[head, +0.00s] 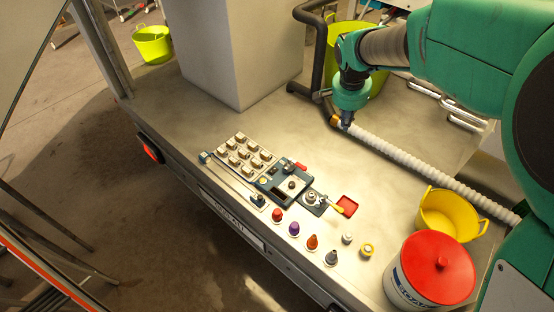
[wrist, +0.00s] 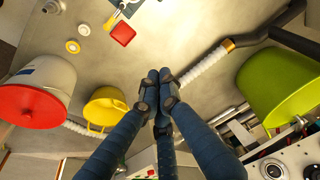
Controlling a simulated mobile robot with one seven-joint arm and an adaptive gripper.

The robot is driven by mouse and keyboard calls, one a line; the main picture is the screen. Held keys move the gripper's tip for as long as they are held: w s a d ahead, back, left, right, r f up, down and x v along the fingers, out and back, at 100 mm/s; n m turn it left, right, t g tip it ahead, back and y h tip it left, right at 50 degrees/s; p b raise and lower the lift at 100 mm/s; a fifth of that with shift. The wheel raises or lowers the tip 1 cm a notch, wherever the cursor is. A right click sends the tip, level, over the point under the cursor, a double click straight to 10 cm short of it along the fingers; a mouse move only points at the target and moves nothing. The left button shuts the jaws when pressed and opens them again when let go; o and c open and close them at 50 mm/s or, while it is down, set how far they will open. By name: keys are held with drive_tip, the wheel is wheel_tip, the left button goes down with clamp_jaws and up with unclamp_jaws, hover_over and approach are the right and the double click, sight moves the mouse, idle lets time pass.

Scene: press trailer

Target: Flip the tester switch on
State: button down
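A dark blue fixture (head: 290,186) with a red lever sits on the trailer bed. Beside it is a smaller dark plate (head: 314,200) with a round metal part and a yellow handle. Which of these carries the tester switch I cannot tell. My gripper (head: 346,121) is up and to the right of both, near the white ribbed hose. In the wrist view my gripper's blue fingers (wrist: 159,76) are drawn together at the tips, with nothing seen between them. Only a corner of the dark plate shows at the top of the wrist view (wrist: 122,6).
A tray of metal blocks (head: 243,155) and a rail are left of the fixture. Several coloured cones stand along the front edge. A red square dish (head: 347,205), yellow bucket (head: 447,213) and red-lidded tub (head: 435,270) are right. The white hose (head: 410,163) crosses the bed.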

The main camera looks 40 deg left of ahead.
drive_tip(key=s+a+f, duration=0.3)
drive_tip(key=a+f, duration=0.8)
drive_tip(key=a, duration=0.3)
hover_over(272, 170)
drive_tip(key=s, duration=0.3)
wheel_tip(272, 170, down, 11)
drive_tip(key=shift+w+a, duration=0.15)
drive_tip(key=shift+w, duration=0.1)
drive_tip(key=shift+f, duration=0.3)
drive_tip(key=b+x, duration=0.1)
drive_tip(key=x, duration=0.3)
drive_tip(key=b+x, duration=0.1)
drive_tip(key=x, duration=0.3)
drive_tip(key=s+b+x, duration=0.1)
drive_tip(key=x, duration=0.3)
drive_tip(key=shift+d+f, duration=0.25)
drive_tip(key=shift+f, duration=0.15)
drive_tip(key=shift+s+f, duration=0.15)
drive_tip(key=shift+f, duration=0.3)
drive_tip(key=shift+f, duration=0.1)
